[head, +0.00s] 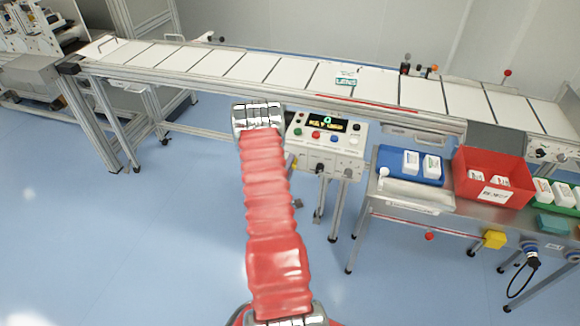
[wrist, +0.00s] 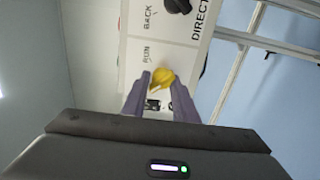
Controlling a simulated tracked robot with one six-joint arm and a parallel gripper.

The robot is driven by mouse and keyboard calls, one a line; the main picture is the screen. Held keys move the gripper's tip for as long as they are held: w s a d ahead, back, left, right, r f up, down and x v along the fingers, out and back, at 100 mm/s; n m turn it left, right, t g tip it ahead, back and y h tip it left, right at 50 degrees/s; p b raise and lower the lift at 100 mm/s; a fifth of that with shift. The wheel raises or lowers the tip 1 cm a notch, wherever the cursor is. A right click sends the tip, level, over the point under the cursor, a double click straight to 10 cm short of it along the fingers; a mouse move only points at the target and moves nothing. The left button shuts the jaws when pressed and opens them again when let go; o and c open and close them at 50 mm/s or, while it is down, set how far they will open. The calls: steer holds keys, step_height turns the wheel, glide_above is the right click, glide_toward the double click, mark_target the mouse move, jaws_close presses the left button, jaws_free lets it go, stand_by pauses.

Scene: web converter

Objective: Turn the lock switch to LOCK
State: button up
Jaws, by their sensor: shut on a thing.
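The control box (head: 330,148) stands in front of the conveyor in the head view, with coloured buttons and a lit display. In the wrist view, its white panel (wrist: 137,55) carries the words RUN, BACK and DIRECT. A yellow knob (wrist: 163,76) sits beside the word RUN; I take it to be the lock switch. My gripper (wrist: 160,88) is shut on this knob, with a purple-grey finger on each side. No LOCK label is readable, and the panel below the knob is partly hidden by the fingers. In the head view my arm hides the gripper.
The conveyor (head: 290,74) runs behind the box. At right, a steel table (head: 400,207) bears a blue tray (head: 388,160), a red bin (head: 462,178) and a green tray (head: 541,207). A black knob (wrist: 177,5) is farther up the panel. The blue floor at left is clear.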

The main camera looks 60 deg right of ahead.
steer(key=shift+a+f, duration=0.1)
steer(key=shift+f, duration=0.05)
steer(key=o, duration=1)
steer(key=s+a, duration=0.2)
steer(key=a, duration=1.1)
steer(key=shift+a, duration=0.3)
steer(key=shift+s, duration=0.1)
